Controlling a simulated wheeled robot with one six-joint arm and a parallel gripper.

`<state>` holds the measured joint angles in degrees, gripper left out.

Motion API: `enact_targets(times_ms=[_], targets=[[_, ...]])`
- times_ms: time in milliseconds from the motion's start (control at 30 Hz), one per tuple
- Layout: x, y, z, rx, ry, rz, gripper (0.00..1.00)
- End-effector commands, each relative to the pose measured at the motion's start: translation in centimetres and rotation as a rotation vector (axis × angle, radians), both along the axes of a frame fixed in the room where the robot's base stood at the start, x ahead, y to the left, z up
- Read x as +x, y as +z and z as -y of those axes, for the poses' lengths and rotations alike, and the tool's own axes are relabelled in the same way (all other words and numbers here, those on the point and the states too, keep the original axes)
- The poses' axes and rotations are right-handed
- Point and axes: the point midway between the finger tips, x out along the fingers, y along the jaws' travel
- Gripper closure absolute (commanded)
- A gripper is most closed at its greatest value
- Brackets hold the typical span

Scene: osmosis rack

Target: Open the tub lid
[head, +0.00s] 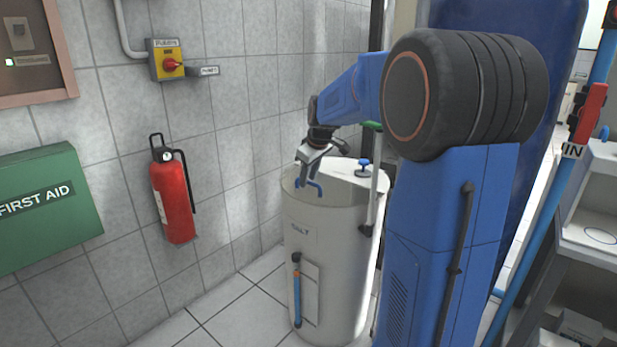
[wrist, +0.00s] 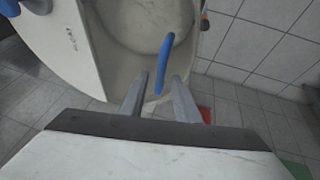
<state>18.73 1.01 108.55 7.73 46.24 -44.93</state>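The tub (head: 330,262) is a tall off-white cylinder labelled SALT, standing on the tiled floor. Its lid has a pale rear section (head: 345,169) with a blue knob (head: 363,168). The front part of the top looks darker, and I cannot tell how far that part is open. A blue bar handle (head: 312,188) is at the front rim; it also shows in the wrist view (wrist: 165,55). My gripper (head: 311,178) is over this handle. In the wrist view its two grey fingers (wrist: 160,98) are apart, with the handle's near end between them and gaps on both sides.
A tiled wall stands to the left with a red fire extinguisher (head: 173,195), a green first aid box (head: 45,208) and a yellow switch (head: 166,60). A grey shelf rack (head: 590,235) and blue pipe are at right. Floor is bare left of the tub.

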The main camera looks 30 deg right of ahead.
Motion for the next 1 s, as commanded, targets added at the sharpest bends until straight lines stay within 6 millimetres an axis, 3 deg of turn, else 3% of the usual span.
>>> enact_targets(times_ms=[200, 333, 733, 1000], targets=[[0.0, 0.0, 0.0, 0.000, 0.000, 0.000, 0.71], [0.0, 0.0, 0.0, 0.000, 0.000, 0.000, 1.00], [0.1, 0.5, 0.3, 0.030, -0.001, -0.012, 1.00], [0.5, 2.7, 1.5, 0.168, -0.004, -0.061, 1.00]])
